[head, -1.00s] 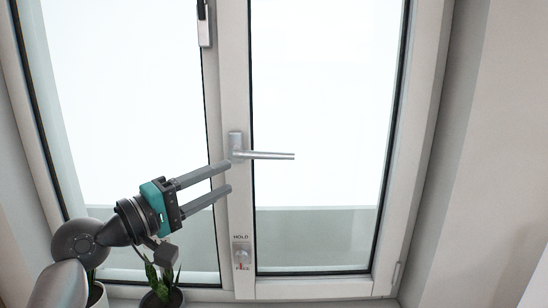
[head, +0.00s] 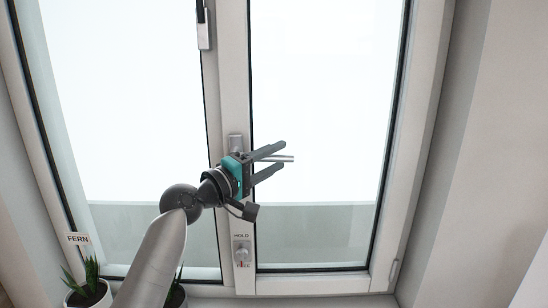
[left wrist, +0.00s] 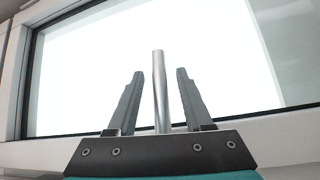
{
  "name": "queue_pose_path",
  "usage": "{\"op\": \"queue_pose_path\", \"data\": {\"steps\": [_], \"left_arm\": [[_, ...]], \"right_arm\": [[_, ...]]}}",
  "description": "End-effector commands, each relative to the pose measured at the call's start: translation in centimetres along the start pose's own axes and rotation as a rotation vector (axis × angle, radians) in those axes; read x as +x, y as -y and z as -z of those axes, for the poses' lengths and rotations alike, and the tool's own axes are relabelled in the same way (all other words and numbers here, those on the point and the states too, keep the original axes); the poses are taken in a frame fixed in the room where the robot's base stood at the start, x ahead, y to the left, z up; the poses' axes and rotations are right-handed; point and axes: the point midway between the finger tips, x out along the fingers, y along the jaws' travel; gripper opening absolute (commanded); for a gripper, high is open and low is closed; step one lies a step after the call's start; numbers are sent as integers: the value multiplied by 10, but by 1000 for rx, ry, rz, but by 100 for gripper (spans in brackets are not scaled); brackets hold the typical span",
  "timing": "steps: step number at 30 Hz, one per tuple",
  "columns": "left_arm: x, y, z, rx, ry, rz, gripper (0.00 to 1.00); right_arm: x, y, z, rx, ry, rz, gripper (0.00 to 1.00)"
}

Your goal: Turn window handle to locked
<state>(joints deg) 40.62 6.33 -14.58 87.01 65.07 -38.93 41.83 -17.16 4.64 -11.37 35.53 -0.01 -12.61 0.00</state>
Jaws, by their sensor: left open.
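The window handle (head: 284,158) is a silver lever on the middle frame post. It points right, about horizontal, from its base plate (head: 235,142). My left gripper (head: 283,156) is open at the handle. In the head view its fingers lie above and below the lever, and its body hides the lever's inner part. In the left wrist view the lever (left wrist: 160,90) stands between the two open fingers (left wrist: 157,92), with a gap on each side. My right gripper is not in view.
A potted plant (head: 90,285) with a FERN sign (head: 78,239) stands at the lower left, and another pot is partly hidden behind my arm.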

Motion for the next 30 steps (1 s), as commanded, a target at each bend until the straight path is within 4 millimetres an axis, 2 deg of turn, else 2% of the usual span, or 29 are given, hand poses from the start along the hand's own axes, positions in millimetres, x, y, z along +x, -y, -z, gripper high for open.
{"op": "queue_pose_path", "data": {"steps": [8, 21, 30], "left_arm": [[1, 0, 0, 0, 0, 0, 50], [0, 0, 0, 0, 0, 0, 0], [0, 0, 0, 0, 0, 0, 0]], "right_arm": [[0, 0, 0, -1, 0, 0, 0], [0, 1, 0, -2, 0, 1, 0], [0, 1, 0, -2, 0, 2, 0]]}}
